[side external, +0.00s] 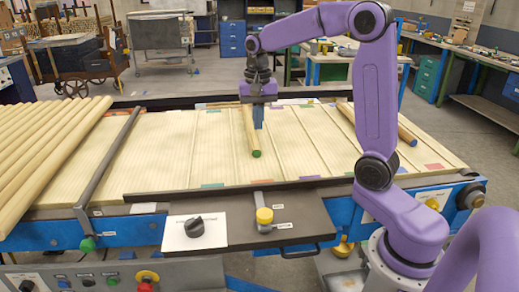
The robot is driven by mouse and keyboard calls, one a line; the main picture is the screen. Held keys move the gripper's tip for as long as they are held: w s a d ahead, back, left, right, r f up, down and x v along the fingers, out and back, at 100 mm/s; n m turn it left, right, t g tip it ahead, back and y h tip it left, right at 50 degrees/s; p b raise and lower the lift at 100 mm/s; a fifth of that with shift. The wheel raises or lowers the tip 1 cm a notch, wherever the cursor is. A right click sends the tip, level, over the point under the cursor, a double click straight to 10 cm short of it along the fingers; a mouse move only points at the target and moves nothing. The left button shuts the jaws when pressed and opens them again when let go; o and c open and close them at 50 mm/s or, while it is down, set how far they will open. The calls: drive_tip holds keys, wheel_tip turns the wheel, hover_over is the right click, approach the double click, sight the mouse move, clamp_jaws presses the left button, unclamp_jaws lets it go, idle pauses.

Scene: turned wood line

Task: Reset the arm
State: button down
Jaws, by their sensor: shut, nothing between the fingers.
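My purple arm reaches from the right over the turned wood line. My gripper (258,118) points down above the middle of the slatted bed (180,145). Its fingers are shut with nothing between them. A short wooden rod with a green end (252,135) lies right by the fingers, partly hidden behind them. I cannot tell whether the fingers touch it. Another wooden rod (405,135) lies to the right, partly hidden by my arm.
Several long rods (45,150) lie side by side at the left. A dark bar (108,160) with a green knob crosses the bed beside them. The bed between bar and gripper is clear.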

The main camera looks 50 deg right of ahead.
drive_tip(key=s+a+n, duration=0.3)
drive_tip(key=s+a+f+n, duration=0.1)
drive_tip(key=s+a+n, duration=0.2)
drive_tip(key=s+a, duration=0.1)
drive_tip(key=s+a+f+n, duration=0.1)
drive_tip(key=s+a+n, duration=0.2)
drive_tip(key=s, duration=0.1)
drive_tip(key=shift+a+f+n, duration=0.1)
drive_tip(key=shift+a+n, duration=0.25)
drive_tip(key=shift+n, duration=0.05)
drive_tip(key=s+n, duration=0.2)
drive_tip(key=s, duration=0.1)
drive_tip(key=s+a+f+n, duration=0.1)
drive_tip(key=s+n, duration=0.1)
drive_tip(key=s, duration=0.1)
drive_tip(key=s+a+f+n, duration=0.1)
drive_tip(key=s+n, duration=0.1)
drive_tip(key=s, duration=0.1)
drive_tip(key=shift+s+a, duration=0.15)
drive_tip(key=s+n, duration=0.1)
drive_tip(key=s, duration=0.1)
drive_tip(key=s+f+n, duration=0.1)
drive_tip(key=s+n, duration=0.3)
drive_tip(key=s, duration=0.1)
drive_tip(key=shift+d+f, duration=0.3)
drive_tip(key=shift+f, duration=0.05)
drive_tip(key=shift+s+d+f+n, duration=0.2)
drive_tip(key=shift+s+n, duration=0.2)
drive_tip(key=shift+s, duration=0.15)
